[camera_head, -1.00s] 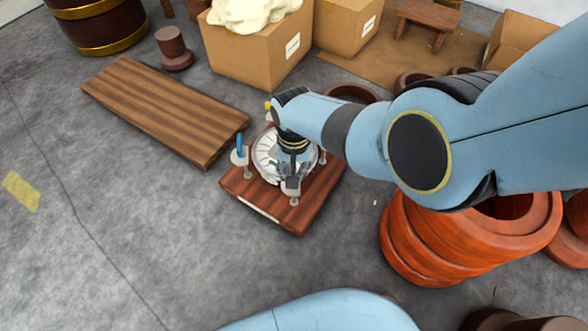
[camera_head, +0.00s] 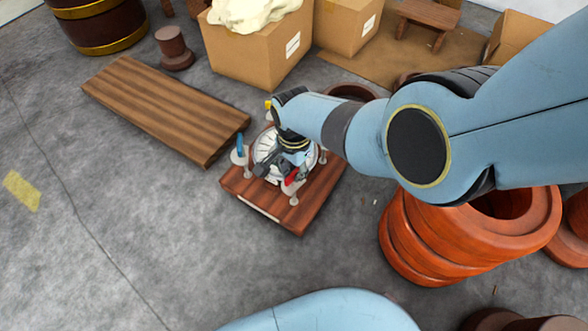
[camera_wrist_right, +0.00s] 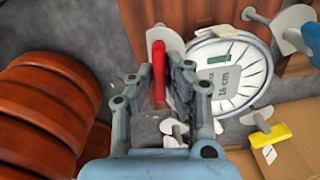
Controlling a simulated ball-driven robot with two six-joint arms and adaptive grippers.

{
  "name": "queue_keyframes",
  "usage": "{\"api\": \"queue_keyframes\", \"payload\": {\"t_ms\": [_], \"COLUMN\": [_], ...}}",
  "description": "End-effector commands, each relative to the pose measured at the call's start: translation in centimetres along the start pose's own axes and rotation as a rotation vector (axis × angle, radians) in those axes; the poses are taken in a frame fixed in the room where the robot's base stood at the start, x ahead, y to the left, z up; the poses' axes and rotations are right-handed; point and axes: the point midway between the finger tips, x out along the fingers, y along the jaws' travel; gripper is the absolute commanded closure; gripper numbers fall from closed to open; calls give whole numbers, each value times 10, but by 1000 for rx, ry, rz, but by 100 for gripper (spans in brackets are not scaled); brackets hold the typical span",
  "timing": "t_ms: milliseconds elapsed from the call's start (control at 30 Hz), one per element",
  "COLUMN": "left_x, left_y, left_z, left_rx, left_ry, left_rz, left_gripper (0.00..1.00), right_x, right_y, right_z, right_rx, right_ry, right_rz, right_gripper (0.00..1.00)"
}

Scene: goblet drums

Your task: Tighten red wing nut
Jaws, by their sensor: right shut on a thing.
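The red wing nut (camera_head: 291,182) stands at the front corner post of the dark wooden base (camera_head: 276,221). In the right wrist view the red wing nut (camera_wrist_right: 159,74) is upright between the fingers of my right gripper (camera_wrist_right: 162,76), which is shut on it. A round white disc marked 16 cm (camera_wrist_right: 229,78) lies beside it under a clear cover. The blue wing nut (camera_head: 240,144) is on the left post and the yellow wing nut (camera_head: 268,104) on the back post. The gripper partly hides the disc in the head view. My left gripper is not in view.
A long wooden plank (camera_head: 165,108) lies left of the base. Cardboard boxes (camera_head: 258,50) stand behind. Orange-red drum bodies (camera_head: 440,240) stand at the right under my arm.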

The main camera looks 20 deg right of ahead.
Motion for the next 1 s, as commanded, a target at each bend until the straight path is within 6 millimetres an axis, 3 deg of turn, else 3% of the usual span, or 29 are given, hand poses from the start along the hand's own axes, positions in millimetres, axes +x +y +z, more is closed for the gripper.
{"api": "queue_keyframes", "payload": {"t_ms": [567, 600, 767, 1000], "left_x": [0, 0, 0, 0], "left_y": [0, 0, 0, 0], "left_z": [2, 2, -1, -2], "left_rx": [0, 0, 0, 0], "left_ry": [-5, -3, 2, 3], "left_rz": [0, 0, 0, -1], "left_gripper": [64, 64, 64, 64], "right_x": [1, 1, 0, 0], "right_y": [0, 1, 0, 0], "right_z": [0, 0, 0, 0], "right_rx": [35, 35, 34, 34], "right_ry": [0, 0, 0, 0], "right_rz": [0, 1, 1, 0], "right_gripper": [100, 84, 64, 64]}}
